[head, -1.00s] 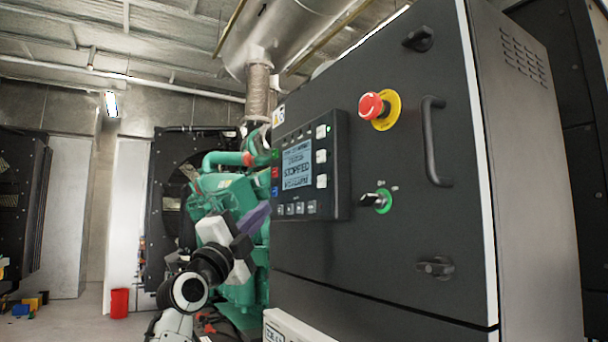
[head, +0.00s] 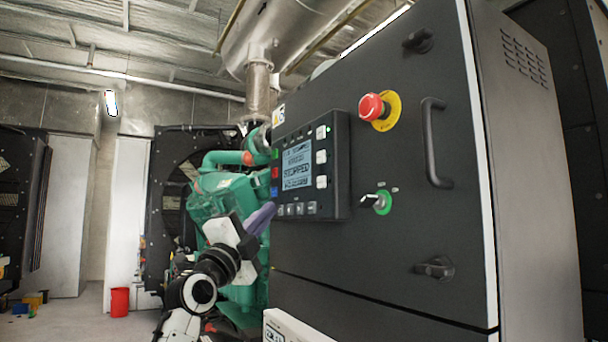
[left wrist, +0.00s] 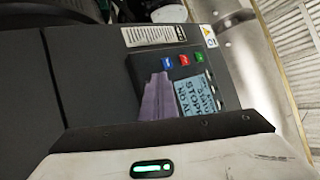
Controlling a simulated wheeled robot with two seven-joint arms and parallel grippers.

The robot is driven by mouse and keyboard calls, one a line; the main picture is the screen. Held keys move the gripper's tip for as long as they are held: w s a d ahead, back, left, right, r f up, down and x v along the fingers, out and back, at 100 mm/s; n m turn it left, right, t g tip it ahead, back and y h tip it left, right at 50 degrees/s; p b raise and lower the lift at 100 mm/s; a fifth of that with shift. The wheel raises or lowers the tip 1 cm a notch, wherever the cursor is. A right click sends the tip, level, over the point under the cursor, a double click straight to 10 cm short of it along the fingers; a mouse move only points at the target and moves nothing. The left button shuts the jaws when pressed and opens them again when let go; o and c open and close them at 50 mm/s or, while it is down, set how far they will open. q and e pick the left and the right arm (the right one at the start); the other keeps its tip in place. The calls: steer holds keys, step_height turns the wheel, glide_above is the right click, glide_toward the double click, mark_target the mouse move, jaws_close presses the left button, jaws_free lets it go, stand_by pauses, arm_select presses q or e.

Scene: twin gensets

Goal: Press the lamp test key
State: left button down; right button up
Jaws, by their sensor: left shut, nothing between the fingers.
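The control panel (head: 338,205) is a dark box on the cabinet front, with a lit screen (head: 296,165) reading STOPPED. Green, red and blue (head: 275,191) keys run down its left side, grey keys (head: 297,209) sit below the screen, and pale keys (head: 321,157) are on the right. I cannot read which one is the lamp test key. My left gripper (head: 268,211) is shut and empty, its purple fingers near the panel's lower left corner; contact cannot be told. In the left wrist view its fingers (left wrist: 157,98) overlap the panel beside the blue key (left wrist: 167,63). My right gripper is not in view.
A red emergency stop (head: 373,107) on a yellow ring, a key switch (head: 377,201) and a black handle (head: 433,142) stick out to the right of the panel. The green engine (head: 222,195) is behind my left arm. A red bin (head: 120,301) stands on the floor.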

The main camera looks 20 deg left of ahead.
arm_select(q)
steer(key=shift+w+d, duration=0.2)
stand_by(0.3)
steer(key=shift+a, duration=0.1)
steer(key=shift+s+a, duration=0.5)
steer(key=shift+s, duration=0.15)
steer(key=s+a+b, duration=0.2)
steer(key=s+a, duration=0.2)
steer(key=shift+s, duration=0.25)
stand_by(0.4)
stand_by(0.6)
